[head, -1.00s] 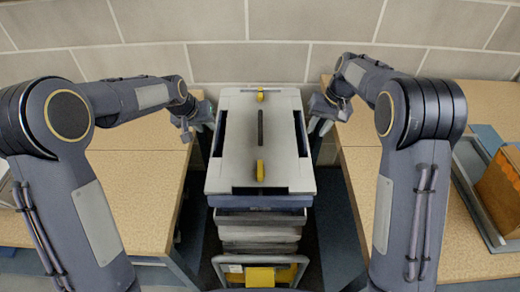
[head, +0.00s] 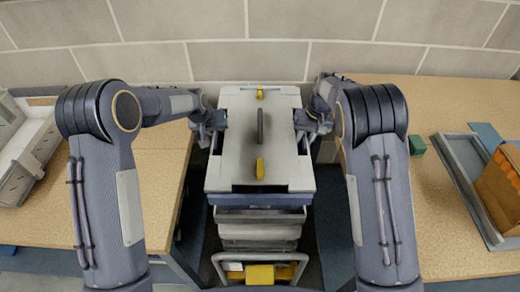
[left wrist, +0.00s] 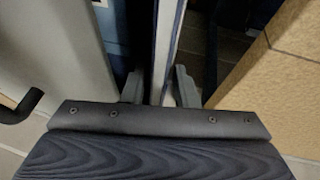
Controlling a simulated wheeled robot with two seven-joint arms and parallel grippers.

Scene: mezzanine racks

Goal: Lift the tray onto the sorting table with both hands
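The tray (head: 236,130) looks like a light grey flat-topped piece with a dark handle bar and two yellow parts along its middle. It lies level on top of a stack between two wooden-topped tables. My left gripper (head: 214,124) is at its left side and my right gripper (head: 308,122) is at its right side. In the left wrist view, the left gripper's fingers (left wrist: 158,88) stand apart, one on each side of a thin upright wall (left wrist: 169,45), with small gaps visible. The right fingertips are too small to judge.
The left table (head: 150,205) holds a pale bin (head: 30,150). The right table (head: 440,100) holds a grey tray (head: 462,180) with a brown box (head: 505,190) and a green block (head: 416,145). A tiled wall (head: 280,60) is close behind. Both tables have bare surface.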

